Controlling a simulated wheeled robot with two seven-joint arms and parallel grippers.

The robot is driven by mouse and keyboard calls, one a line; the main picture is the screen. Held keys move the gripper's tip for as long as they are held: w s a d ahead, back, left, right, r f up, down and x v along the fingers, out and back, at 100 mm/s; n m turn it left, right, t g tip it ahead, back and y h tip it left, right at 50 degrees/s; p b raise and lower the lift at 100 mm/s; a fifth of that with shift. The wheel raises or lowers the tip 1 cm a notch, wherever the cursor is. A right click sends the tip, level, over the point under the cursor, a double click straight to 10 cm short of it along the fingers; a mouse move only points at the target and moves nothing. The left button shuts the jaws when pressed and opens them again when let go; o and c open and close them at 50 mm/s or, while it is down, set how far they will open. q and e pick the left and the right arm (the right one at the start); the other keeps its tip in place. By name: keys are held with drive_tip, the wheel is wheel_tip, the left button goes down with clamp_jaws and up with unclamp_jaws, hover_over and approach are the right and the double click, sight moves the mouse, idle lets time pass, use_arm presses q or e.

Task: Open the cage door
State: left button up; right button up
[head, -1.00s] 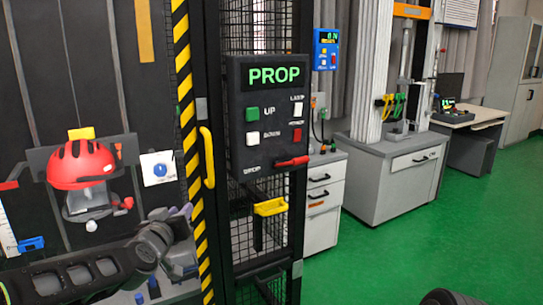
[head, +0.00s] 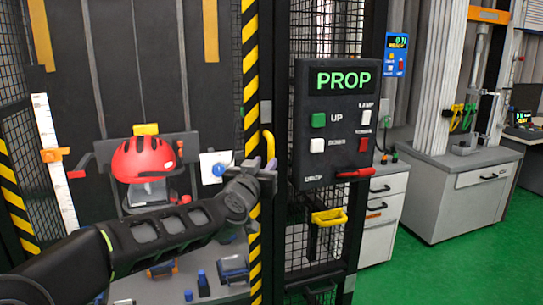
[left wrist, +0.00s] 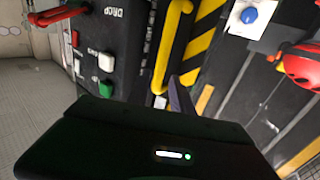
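The cage door is the dark panel with a black-and-yellow striped edge (head: 251,60); it looks shut against the post beside it. Its yellow handle (head: 268,142) stands upright on that edge and also shows in the left wrist view (left wrist: 172,45). My left gripper (head: 264,165) is at the handle's lower part in the head view and hides it there. In the left wrist view a finger (left wrist: 181,97) shows close to the handle's lower end. I cannot tell whether the fingers close on the handle. My right gripper is out of view.
Inside the cage is a red helmet (head: 143,158). Green floor (head: 440,270) is clear at right.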

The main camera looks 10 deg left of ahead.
sight(270, 157)
use_arm(q)
drive_tip(key=w+p, duration=0.1)
drive_tip(key=w, duration=0.6)
drive_tip(key=shift+p, duration=0.3)
clamp_jaws()
idle(1.1)
